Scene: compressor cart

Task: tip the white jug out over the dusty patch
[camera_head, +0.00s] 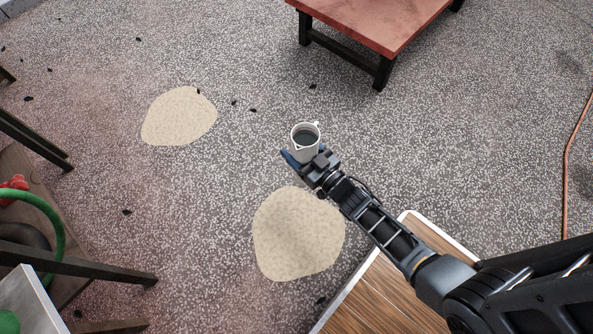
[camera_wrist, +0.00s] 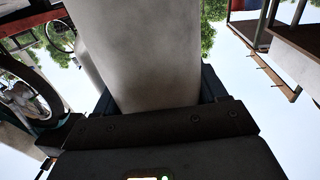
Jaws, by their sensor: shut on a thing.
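The white jug (camera_head: 304,143) is upright in my gripper, with dark liquid visible inside it. My gripper (camera_head: 303,158) is shut on the jug's body. In the wrist view the jug's pale wall (camera_wrist: 140,60) fills the middle between the fingers. Two pale sandy patches lie on the speckled ground. One dusty patch (camera_head: 298,238) is just below the jug in the head view, partly beside my arm. The other dusty patch (camera_head: 180,117) is to the left and farther off. The jug is over neither patch in the picture. Its height above the ground is hard to tell.
A red-topped table (camera_head: 375,22) stands at the top. A wood-topped surface with a white rim (camera_head: 345,289) is under my arm. A shelf with a green hose (camera_head: 48,215) stands at the left. An orange cable (camera_head: 567,165) runs at the right. Open ground lies between.

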